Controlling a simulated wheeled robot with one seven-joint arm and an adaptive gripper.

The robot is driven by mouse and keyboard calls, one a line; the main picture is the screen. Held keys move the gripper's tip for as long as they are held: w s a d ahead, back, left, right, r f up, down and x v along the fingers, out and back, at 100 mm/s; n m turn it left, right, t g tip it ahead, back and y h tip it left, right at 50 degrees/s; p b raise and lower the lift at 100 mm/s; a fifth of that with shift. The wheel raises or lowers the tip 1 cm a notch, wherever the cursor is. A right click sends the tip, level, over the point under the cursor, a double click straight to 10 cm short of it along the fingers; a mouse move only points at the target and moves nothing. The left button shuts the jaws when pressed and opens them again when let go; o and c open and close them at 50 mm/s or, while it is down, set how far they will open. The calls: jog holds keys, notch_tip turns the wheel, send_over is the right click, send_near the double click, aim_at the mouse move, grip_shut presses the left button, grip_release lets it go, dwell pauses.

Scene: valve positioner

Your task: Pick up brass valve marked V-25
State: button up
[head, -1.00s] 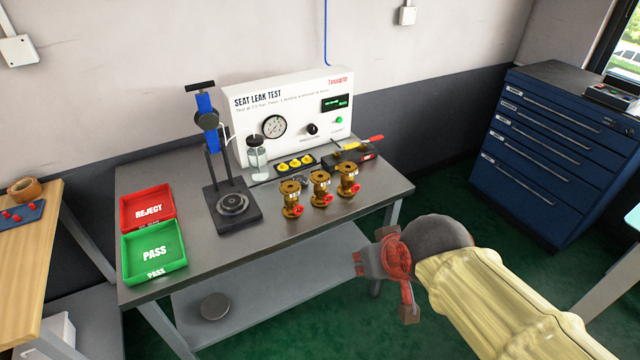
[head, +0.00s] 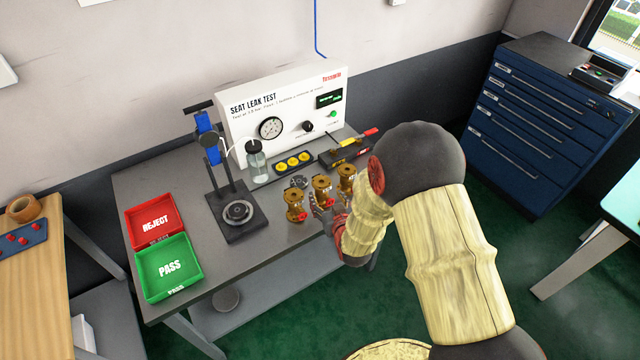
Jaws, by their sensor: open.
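Three brass valves stand upright in a row on the grey bench: a left one (head: 295,207), a middle one (head: 322,188) and a right one (head: 346,177). Their red parts show low on their sides. Any V-25 mark is too small to read, so I cannot tell which valve bears it. My gripper (head: 322,218) is open at the front of the row, close by the middle and right valves. My arm hides part of it and the lower part of the right valve. I cannot tell whether it touches a valve.
The seat leak test panel (head: 282,112) stands behind the valves. A clamp stand (head: 240,212) is to their left, with the red REJECT tray (head: 152,220) and green PASS tray (head: 168,268) farther left. A yellow-capped holder (head: 294,162) lies behind them.

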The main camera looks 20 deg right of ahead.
aim_at(321, 187)
jog(key=b+x, duration=0.1)
jog(key=x, duration=0.5)
jog(key=shift+w+f+b, duration=0.25)
jog(key=shift+w+b, duration=0.1)
jog(key=shift+w+f, duration=0.1)
jog(key=shift+w, duration=0.4)
jog(key=c, duration=0.3)
jog(key=c, duration=1.1)
grip_shut()
